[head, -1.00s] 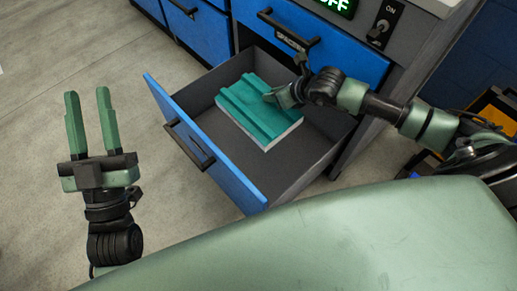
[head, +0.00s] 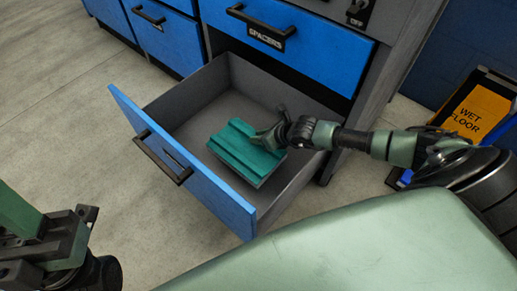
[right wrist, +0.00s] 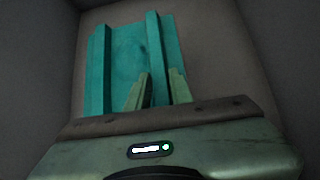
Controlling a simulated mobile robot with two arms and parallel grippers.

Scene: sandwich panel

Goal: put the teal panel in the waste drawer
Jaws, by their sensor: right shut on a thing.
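The teal panel (head: 238,146) is ribbed on top with a pale edge below. It is inside the open waste drawer (head: 180,165), within its walls. I cannot tell whether it touches the drawer floor. My right gripper (head: 270,137) reaches in from the right and is shut on a raised rib of the panel. In the right wrist view, the gripper's fingers (right wrist: 158,88) stand on either side of that rib on the teal panel (right wrist: 128,60). My left gripper (head: 40,240) is partly in view at the lower left; its fingertips are cut off.
A closed blue drawer labelled SPACERS (head: 290,50) is above the open one. More blue drawers (head: 165,40) are at the upper left. A yellow wet-floor sign (head: 475,105) stands at the right. The floor at left is clear.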

